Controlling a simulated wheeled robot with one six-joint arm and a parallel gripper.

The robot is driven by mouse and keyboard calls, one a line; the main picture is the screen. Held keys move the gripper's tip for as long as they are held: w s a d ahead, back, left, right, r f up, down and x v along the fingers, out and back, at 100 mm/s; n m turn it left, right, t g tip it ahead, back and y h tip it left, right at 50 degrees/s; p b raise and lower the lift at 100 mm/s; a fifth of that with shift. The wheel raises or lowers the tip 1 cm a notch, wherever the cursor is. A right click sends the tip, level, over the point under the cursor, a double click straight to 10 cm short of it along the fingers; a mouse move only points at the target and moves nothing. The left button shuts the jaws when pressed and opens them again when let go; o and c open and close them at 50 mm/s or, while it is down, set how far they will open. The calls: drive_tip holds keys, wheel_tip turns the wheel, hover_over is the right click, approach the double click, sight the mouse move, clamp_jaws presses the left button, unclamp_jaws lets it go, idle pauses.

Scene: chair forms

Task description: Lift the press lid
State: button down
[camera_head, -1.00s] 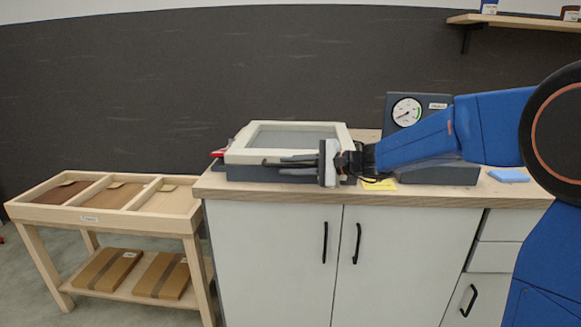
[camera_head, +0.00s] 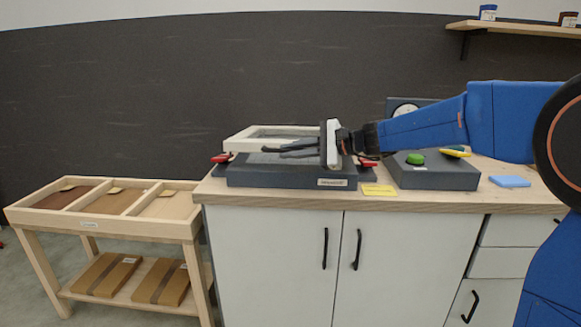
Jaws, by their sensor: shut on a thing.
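The press lid (camera_head: 240,143) is a cream frame around a grey panel. Its front edge is raised off the dark grey press base (camera_head: 290,178), whose upper surface now shows below it. My gripper (camera_head: 275,151) reaches in from the right at the front of the lid, with its dark fingers pointing left. It is shut on the lid at the front edge; the exact grip spot is partly hidden by the fingers and my gripper's pale body. Red clamps (camera_head: 221,158) show at the left and right sides of the base, apart from the lid.
Right of the press stands a grey control box (camera_head: 430,173) with a green button and a gauge behind, partly hidden by my arm. A yellow note (camera_head: 379,190) and blue pad (camera_head: 510,181) lie on the counter. A wooden sorting table (camera_head: 110,222) stands left.

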drive_tip(key=w+r+m+g, duration=0.1)
drive_tip(key=w+r, duration=0.3)
drive_tip(key=r, duration=0.6)
drive_tip(key=w+r+m+g, duration=0.1)
drive_tip(key=w+r, duration=0.3)
drive_tip(key=r, duration=0.6)
drive_tip(key=shift+d+m+h, duration=0.15)
drive_tip(key=shift+m+h, duration=0.15)
drive_tip(key=shift+m, duration=0.6)
drive_tip(key=c, duration=2.1)
unclamp_jaws()
